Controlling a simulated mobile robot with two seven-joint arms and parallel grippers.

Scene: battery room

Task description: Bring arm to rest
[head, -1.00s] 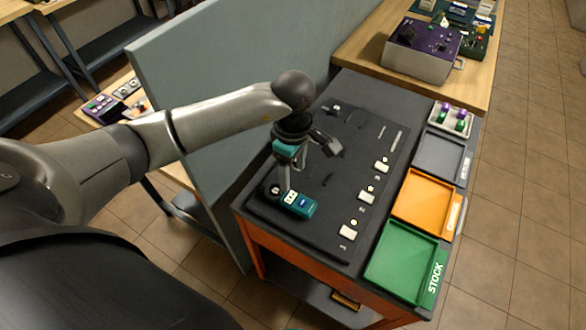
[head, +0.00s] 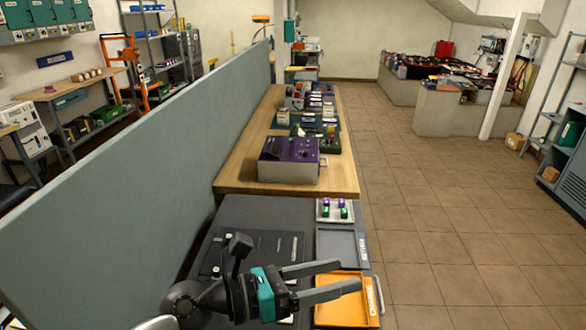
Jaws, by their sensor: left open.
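My left gripper (head: 318,280) shows at the bottom of the head view, with a teal band behind its two grey fingers. The fingers point right and stand apart, with nothing between them. It is above the dark-topped bench (head: 255,212), and its fingers overlap the orange tray (head: 338,312) in the picture. My left arm comes in from the bottom left. My right gripper is not in the view.
A grey tray (head: 363,246) and a pale tray (head: 322,217) with purple and green pieces lie beyond the orange tray. A purple-topped box (head: 288,160) stands on the wooden bench (head: 235,170). A grey partition (head: 130,215) runs along the left. Tiled floor (head: 440,220) is clear at right.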

